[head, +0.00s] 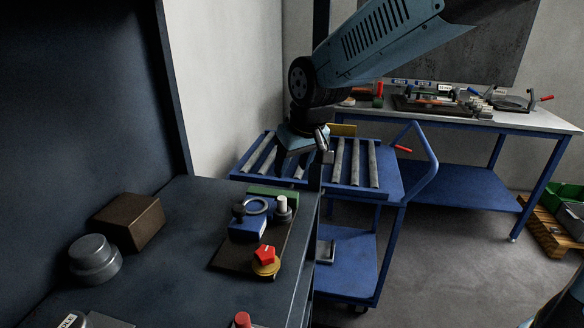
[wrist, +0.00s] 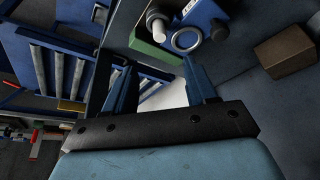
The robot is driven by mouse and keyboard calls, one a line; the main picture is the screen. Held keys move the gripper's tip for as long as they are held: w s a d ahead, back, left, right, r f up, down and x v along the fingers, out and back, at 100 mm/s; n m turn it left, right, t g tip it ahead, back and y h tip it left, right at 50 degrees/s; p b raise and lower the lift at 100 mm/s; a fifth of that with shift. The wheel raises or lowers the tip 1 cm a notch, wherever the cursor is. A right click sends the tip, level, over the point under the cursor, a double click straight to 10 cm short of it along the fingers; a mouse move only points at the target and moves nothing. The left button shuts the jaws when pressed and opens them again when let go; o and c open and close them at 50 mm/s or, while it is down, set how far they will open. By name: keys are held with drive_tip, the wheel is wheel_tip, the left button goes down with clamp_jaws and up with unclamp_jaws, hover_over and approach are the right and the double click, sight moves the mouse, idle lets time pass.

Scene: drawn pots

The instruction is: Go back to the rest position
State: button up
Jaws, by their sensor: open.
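My gripper (head: 304,158) hangs from my blue-grey arm in the upper middle of the head view, above the gap between the dark bench and the blue trolley. In the wrist view my gripper (wrist: 158,78) shows two blue fingers spread apart with nothing between them. The blue block with a pale ring (head: 250,215) stands on the dark bench to its lower left, apart from the fingers. The same ringed block shows in the wrist view (wrist: 205,22). The fingertips in the head view are dark and hard to make out.
The dark bench (head: 190,230) carries a brown box (head: 128,220), a grey round part (head: 94,258) and a red-topped yellow knob (head: 265,262). The blue roller trolley (head: 345,262) stands behind the gripper. A workbench with tools (head: 520,118) is at the back right.

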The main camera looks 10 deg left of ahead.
drive_tip(key=s+d+r+m+h, duration=0.1)
drive_tip(key=s+d, duration=0.3)
drive_tip(key=d, duration=0.6)
drive_tip(key=s+d+r+m+t+h, duration=0.1)
drive_tip(key=s+d+r+m, duration=0.2)
drive_tip(key=d, duration=0.8)
drive_tip(key=s+d+r+m+t, duration=0.1)
drive_tip(key=s+d+r+m, duration=0.1)
drive_tip(key=s+d+m, duration=0.2)
drive_tip(key=s+d, duration=0.3)
drive_tip(key=d, duration=0.3)
drive_tip(key=shift+d+r+h, duration=0.2)
drive_tip(key=shift+d+h, duration=0.15)
drive_tip(key=shift+h, duration=0.05)
